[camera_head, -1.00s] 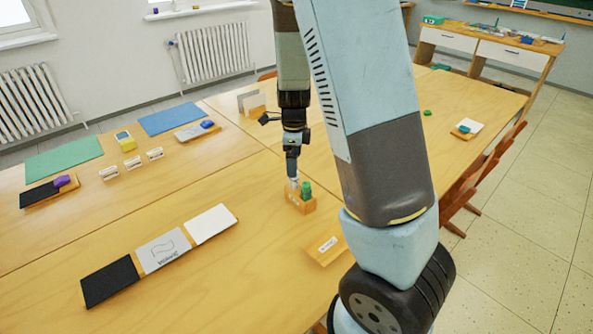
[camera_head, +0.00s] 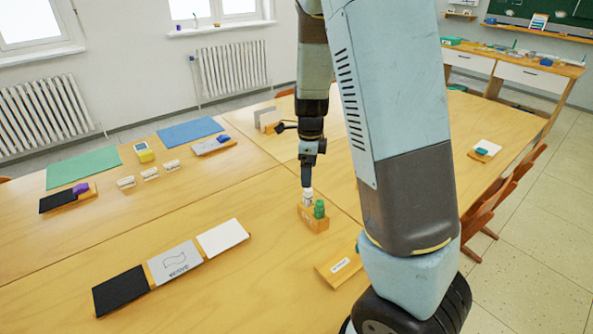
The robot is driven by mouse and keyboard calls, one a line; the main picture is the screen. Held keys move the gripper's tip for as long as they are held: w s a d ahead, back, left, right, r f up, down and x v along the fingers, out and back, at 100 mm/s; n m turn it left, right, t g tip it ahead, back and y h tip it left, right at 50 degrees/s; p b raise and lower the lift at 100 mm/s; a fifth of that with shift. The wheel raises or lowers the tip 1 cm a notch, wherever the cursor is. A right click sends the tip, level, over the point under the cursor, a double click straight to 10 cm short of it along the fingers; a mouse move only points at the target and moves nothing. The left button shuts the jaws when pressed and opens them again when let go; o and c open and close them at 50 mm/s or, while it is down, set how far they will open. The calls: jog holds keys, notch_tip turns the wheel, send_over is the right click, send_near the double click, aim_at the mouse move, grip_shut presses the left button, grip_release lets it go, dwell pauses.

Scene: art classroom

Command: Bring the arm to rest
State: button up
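My arm crosses the head view from the top, and my gripper (camera_head: 307,180) points down over the wooden table (camera_head: 230,280). Just below its tip is a small white bottle-like thing (camera_head: 307,197). It stands beside a green bottle (camera_head: 319,209) at a small wooden block holder (camera_head: 313,222). The fingers are small and seen edge-on, so I cannot tell whether they are open or shut, or whether they touch the white thing.
Black, drawn-on and white (camera_head: 222,237) panels lie front left. A labelled wooden block (camera_head: 338,268) lies near my arm. Behind are a green mat (camera_head: 83,170), a blue mat (camera_head: 190,131), a yellow device (camera_head: 144,152) and small white cards. Chairs (camera_head: 487,215) line the right edge.

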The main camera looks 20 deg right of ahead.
jog(key=s+r+n+t, duration=0.5)
jog(key=s+r+n, duration=1.8)
jog(key=s+r, duration=0.1)
jog(key=shift+d+r+t, duration=0.2)
jog(key=shift+d+t, duration=0.1)
jog(key=shift+d, duration=0.05)
dwell(0.5)
